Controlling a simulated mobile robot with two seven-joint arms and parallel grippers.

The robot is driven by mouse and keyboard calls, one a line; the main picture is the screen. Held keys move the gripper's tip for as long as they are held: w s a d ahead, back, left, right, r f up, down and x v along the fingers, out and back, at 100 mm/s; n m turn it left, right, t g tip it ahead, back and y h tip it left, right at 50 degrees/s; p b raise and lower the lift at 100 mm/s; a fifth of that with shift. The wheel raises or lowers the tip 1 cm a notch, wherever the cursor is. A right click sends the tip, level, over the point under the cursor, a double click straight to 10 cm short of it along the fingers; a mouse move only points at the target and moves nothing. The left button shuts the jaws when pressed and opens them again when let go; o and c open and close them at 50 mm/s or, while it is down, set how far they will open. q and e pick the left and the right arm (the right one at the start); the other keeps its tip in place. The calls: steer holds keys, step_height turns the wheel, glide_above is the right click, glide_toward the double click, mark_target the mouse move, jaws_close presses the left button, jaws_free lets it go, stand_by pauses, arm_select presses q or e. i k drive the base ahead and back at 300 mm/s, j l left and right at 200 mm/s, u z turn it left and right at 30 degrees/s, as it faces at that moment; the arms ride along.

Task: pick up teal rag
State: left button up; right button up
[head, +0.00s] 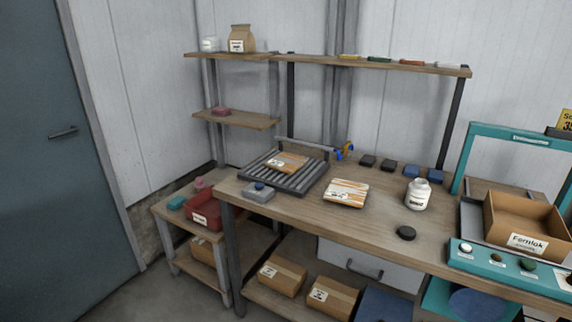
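A small teal item (176,202), which looks like the folded teal rag, lies on the low side table (165,216) at the left in the head view. It is to the left of a red bin and apart from any gripper. Neither of my grippers shows in this view.
The red bin (203,214) and a pink item (200,183) share the side table. The workbench (300,209) to its right holds a roller rack (290,188), a grey device (259,193), a striped package (346,192) and a white bottle (418,194). Floor left of the table looks clear.

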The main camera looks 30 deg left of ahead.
mark_target(178, 201)
steer(key=u, duration=1.7)
steer(key=i+j+z, duration=0.35)
steer(key=i+j, duration=0.2)
steer(key=i, duration=0.3)
steer(key=i+j+z, duration=0.35)
steer(key=i+j, duration=0.45)
